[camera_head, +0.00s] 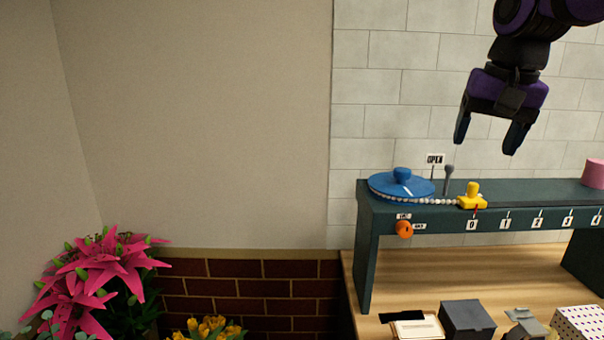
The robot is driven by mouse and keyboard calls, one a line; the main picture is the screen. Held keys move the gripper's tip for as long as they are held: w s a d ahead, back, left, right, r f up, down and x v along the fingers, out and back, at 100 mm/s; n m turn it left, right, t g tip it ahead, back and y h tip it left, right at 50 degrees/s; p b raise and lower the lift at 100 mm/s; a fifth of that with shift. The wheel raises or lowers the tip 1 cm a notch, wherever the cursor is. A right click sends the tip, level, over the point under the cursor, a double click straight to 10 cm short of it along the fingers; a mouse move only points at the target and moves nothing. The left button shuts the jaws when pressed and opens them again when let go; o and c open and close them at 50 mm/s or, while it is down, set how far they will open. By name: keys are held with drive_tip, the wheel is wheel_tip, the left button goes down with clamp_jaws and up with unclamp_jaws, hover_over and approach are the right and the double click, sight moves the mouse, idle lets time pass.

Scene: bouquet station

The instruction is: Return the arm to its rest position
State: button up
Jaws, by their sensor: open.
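My gripper (487,137) hangs at the upper right of the head view, at the end of my purple and black arm. Its two dark fingers point down and stand apart, with nothing between them. It is in the air above the dark green shelf (365,199), over the yellow slider piece (473,197), and appears clear of both. The upper part of my arm runs out of the top of the picture.
The shelf carries a blue disc (388,187) with a knob, a grey lever (448,180), an OPEN sign (435,159), and a pink cylinder (595,174). An orange knob (404,229) is on its front. Boxes, including a dark one (467,319), stand below. Pink lilies (103,262) are at left.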

drive_tip(key=s+d+f+n+t, duration=0.1)
drive_tip(key=s+f, duration=0.3)
drive_tip(key=s, duration=0.4)
drive_tip(key=s+f+n+t, duration=0.1)
drive_tip(key=s+f+n, duration=0.2)
drive_tip(key=s, duration=0.5)
drive_tip(key=shift+s+d+f+t, duration=0.3)
drive_tip(key=shift+d+f, duration=0.05)
drive_tip(key=shift+f, duration=0.5)
drive_tip(key=shift+c, duration=0.2)
